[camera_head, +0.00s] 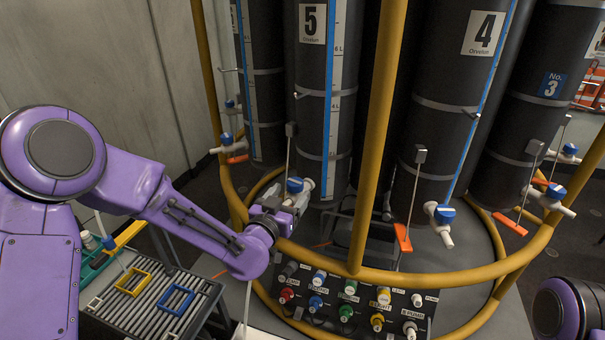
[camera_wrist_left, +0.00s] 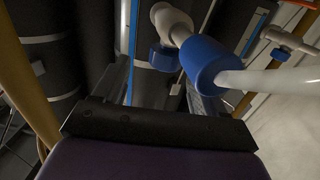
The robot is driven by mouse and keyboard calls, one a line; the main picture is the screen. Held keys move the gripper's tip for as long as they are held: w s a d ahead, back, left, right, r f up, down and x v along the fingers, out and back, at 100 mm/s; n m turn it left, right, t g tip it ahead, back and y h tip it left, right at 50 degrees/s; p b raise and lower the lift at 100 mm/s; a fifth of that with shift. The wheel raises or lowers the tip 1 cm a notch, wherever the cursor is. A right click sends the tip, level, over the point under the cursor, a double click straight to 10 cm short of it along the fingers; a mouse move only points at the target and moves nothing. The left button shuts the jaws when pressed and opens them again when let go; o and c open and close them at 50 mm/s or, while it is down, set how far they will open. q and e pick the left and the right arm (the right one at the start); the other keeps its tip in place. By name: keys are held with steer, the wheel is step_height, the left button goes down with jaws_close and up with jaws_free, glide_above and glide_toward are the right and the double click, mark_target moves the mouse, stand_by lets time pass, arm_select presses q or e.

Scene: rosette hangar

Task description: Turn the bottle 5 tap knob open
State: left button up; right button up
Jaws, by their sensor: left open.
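Bottle 5 (camera_head: 309,90) is a tall dark cylinder with a white "5" label and a blue-edged level scale. Its tap has a blue knob (camera_head: 294,185) low on the bottle's front. My left gripper (camera_head: 297,198) is open at this tap, its grey fingers partly covering the white tap body. In the left wrist view a large blue piece (camera_wrist_left: 208,62) on white pipe lies by the right finger, and a smaller blue piece (camera_wrist_left: 164,59) shows between the fingers. Contact with the knob cannot be told. My right gripper is out of view.
Yellow rails (camera_head: 377,140) ring the bottles, one upright standing right of the tap. Bottle 4 (camera_head: 462,90) has its own blue-knobbed tap (camera_head: 445,214) and orange lever (camera_head: 403,238). A control panel (camera_head: 357,304) with coloured knobs sits below. A slatted rack (camera_head: 150,302) stands lower left.

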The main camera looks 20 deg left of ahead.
mark_target(298, 178)
arm_select(q)
steer(key=w+p, duration=0.1)
steer(key=w, duration=0.2)
steer(key=w+p, duration=0.1)
steer(key=w, duration=0.3)
steer(key=shift+w+a+r, duration=0.1)
steer(key=shift+a+r, duration=0.05)
steer(key=shift+a, duration=0.05)
steer(key=shift+w+d, duration=0.1)
steer(key=shift+w, duration=0.15)
steer(key=shift+s+d+r, duration=0.15)
steer(key=shift+s, duration=0.1)
steer(key=shift+c, duration=0.6)
steer(key=c, duration=0.8)
arm_select(e)
steer(key=v, duration=0.3)
steer(key=shift+d+r, duration=0.2)
steer(key=shift+d, duration=0.1)
